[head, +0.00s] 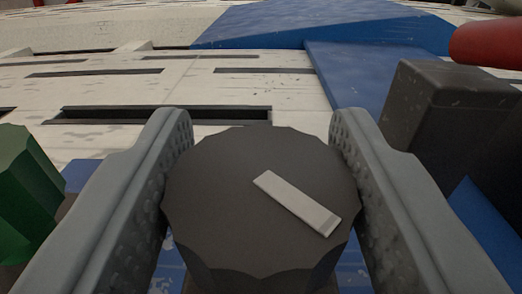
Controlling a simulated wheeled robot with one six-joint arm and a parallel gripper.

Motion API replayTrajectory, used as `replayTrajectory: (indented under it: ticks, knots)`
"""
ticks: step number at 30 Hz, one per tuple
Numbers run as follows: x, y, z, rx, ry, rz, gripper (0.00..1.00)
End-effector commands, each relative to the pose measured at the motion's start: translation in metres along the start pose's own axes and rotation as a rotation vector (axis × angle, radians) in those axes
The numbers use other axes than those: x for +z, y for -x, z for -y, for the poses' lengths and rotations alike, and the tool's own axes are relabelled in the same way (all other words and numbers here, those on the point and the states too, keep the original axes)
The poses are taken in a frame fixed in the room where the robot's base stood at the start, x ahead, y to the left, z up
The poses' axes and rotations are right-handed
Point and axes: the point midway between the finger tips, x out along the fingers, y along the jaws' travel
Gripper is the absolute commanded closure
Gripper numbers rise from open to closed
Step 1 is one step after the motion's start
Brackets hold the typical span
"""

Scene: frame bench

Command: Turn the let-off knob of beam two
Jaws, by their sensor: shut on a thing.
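A dark grey, many-sided knob (220,200) fills the lower middle of the head view. A pale raised pointer bar (297,203) lies on its top face, slanting from upper left to lower right. My gripper (261,135) has one grey textured finger on each side of the knob and is shut on it. The knob's lower part and mount are mostly hidden beneath its top. No label naming the beam can be read.
A green faceted part (25,190) stands at the left edge. A dark block (440,110) stands close to the right finger, with a red rounded bar (490,42) above it. Behind are a pale slotted surface (180,80) and blue panels (320,22).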

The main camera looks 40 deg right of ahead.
Motion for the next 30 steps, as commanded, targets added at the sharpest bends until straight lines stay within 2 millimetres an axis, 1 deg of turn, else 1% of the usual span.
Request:
replayTrajectory:
  ticks: [8,24,30]
  knots:
    - [-0.0001,-0.0004,-0.0012,-0.082,0.001,0.000,0.76]
    - [0.0002,-0.0007,-0.0018,-0.475,0.001,0.001,0.76]
    - [0.0002,-0.0005,-0.0015,-0.584,0.000,0.002,0.76]
